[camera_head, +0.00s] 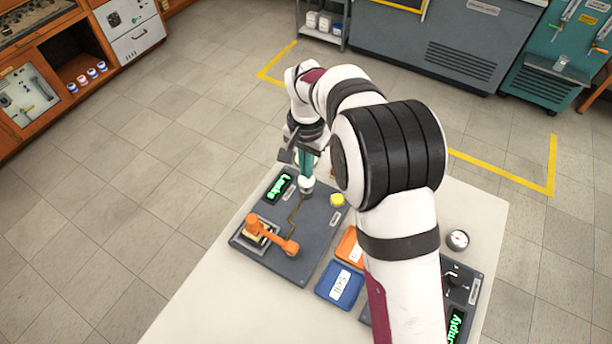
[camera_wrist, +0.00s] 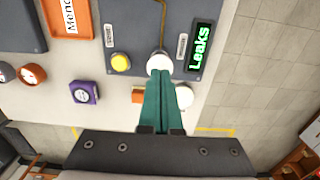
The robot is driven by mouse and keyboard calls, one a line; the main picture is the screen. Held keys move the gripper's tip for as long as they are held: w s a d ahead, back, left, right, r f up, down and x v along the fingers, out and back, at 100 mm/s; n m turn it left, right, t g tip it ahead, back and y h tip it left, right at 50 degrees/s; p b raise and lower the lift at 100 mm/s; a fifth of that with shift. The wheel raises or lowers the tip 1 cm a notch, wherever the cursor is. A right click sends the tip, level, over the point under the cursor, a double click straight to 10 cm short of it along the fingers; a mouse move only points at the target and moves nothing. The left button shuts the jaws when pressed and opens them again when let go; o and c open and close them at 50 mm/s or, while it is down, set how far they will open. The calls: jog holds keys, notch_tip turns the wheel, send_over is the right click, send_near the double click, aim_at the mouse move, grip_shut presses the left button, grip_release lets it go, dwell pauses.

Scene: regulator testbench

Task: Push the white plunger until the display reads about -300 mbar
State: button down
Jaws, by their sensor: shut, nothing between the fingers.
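The white plunger (camera_wrist: 159,63) is a round white knob at the edge of the grey panel (camera_wrist: 150,35) in the wrist view. It also shows in the head view (camera_head: 306,187), just under my fingertips. My gripper (camera_wrist: 160,76) is shut and empty, its teal fingers pointing at the plunger. The tips overlap the knob's edge in the picture; I cannot tell whether they touch it. My gripper in the head view (camera_head: 306,174) is above the knob. The display (camera_wrist: 201,46) reads "Leaks" in green, with no pressure number.
A yellow button (camera_wrist: 121,62) sits beside the plunger. An orange lever (camera_head: 275,233) stands on the panel. An orange tray (camera_wrist: 65,32) and a blue "Sell" tray (camera_head: 325,291) lie nearby. A purple box (camera_wrist: 84,92) and a round gauge (camera_head: 458,239) are on the table.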

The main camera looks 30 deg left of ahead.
jog(key=shift+f, duration=0.1)
jog(key=shift+f, duration=1.6)
jog(key=shift+r, duration=1.7)
jog(key=shift+f, duration=0.1)
